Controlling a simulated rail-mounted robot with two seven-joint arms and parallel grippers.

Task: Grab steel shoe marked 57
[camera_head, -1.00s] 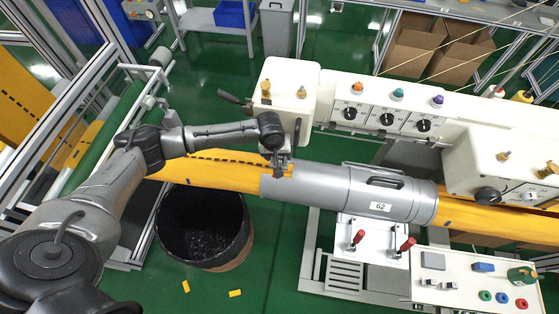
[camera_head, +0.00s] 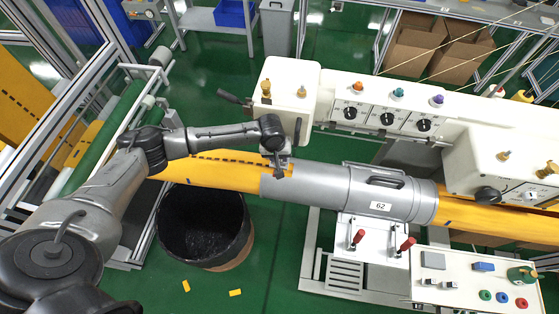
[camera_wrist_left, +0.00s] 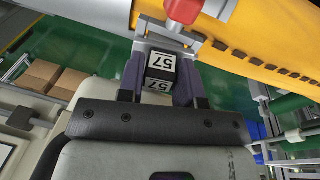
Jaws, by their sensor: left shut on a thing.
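The steel shoe marked 57 (camera_wrist_left: 159,66) is a small block with white faces and black numbers, seen in the left wrist view. My left gripper (camera_wrist_left: 160,84) is shut on it, with one dark finger on each side. In the head view my left gripper (camera_head: 277,160) is at the left end of the grey cylinder marked 62 (camera_head: 330,188), over the yellow felt tube (camera_head: 222,173). The shoe is too small to make out there. My right gripper is not in view.
A white machine housing (camera_head: 290,82) stands right behind the gripper. A dark round bin (camera_head: 202,228) stands on the green floor below left. A control panel (camera_head: 470,283) and red-handled clamps (camera_head: 404,244) are at front right. A red part (camera_wrist_left: 184,10) is close beyond the shoe.

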